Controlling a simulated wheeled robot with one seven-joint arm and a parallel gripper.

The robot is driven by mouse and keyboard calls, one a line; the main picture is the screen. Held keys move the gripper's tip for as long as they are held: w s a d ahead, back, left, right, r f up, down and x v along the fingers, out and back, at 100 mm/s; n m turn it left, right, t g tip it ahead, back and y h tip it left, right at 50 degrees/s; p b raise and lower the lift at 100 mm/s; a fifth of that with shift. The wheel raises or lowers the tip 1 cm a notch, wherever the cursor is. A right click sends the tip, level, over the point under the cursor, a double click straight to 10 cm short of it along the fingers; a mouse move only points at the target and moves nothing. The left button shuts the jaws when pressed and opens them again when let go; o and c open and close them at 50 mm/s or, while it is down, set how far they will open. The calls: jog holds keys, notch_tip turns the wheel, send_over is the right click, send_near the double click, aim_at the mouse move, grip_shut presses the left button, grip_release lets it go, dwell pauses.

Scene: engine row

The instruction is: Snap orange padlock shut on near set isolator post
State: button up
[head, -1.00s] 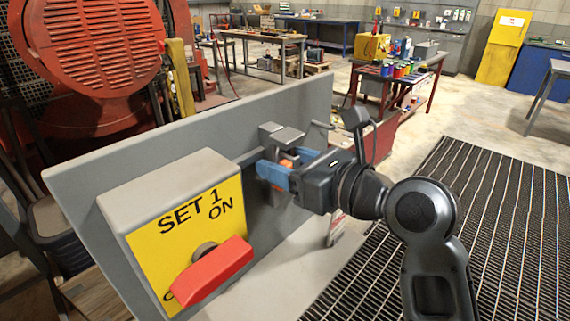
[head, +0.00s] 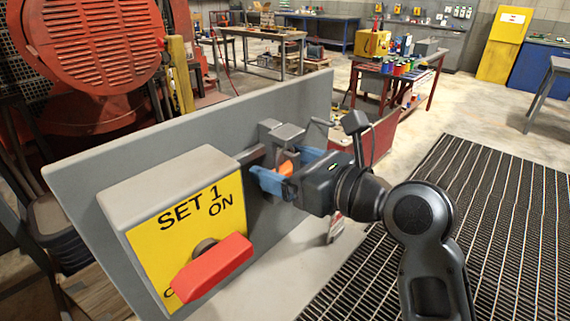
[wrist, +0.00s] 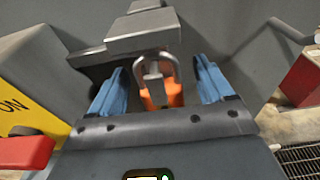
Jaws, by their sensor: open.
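The orange padlock (wrist: 175,94) sits between my blue fingers in the wrist view, its grey shackle upright around a grey post (wrist: 154,82) below a metal bracket (wrist: 143,32). I cannot tell whether the shackle is latched. In the head view the padlock (head: 287,161) is partly hidden by my gripper. My gripper (head: 287,169) is open, with one finger on each side of the padlock and gaps showing beside it; its fingers also show in the wrist view (wrist: 160,84). The set 1 isolator (head: 172,185) has a yellow ON plate and a red handle (head: 212,268).
A grey back panel (head: 110,160) stands behind the isolator and bracket. A thin rod (head: 321,122) sticks out near my gripper. Floor grating (head: 480,210) lies to the right. A red cart with coloured items (head: 400,72) stands farther back.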

jog(key=b+v, duration=0.1)
jog(key=v, duration=0.7)
dwell(0.4)
jog(key=s+d+f+n+t+h, duration=0.2)
jog(key=s+d+f+n+h, duration=0.2)
jog(key=s+d+f, duration=0.4)
jog(key=s+d+f+n+t+h, duration=0.2)
jog(key=s+d+f+n+h, duration=0.4)
jog(key=f, duration=0.5)
jog(key=s+d+r+n+h, duration=0.1)
jog(key=s+d+n, duration=0.1)
jog(key=s+n, duration=0.5)
jog(key=s+d+r+n+h, duration=0.1)
jog(key=s+n, duration=0.7)
jog(key=s, duration=0.8)
jog(key=shift+s+d+r+n+t+h, duration=0.3)
jog(key=shift+d+r+t+h, duration=0.1)
jog(key=shift+d+r, duration=0.4)
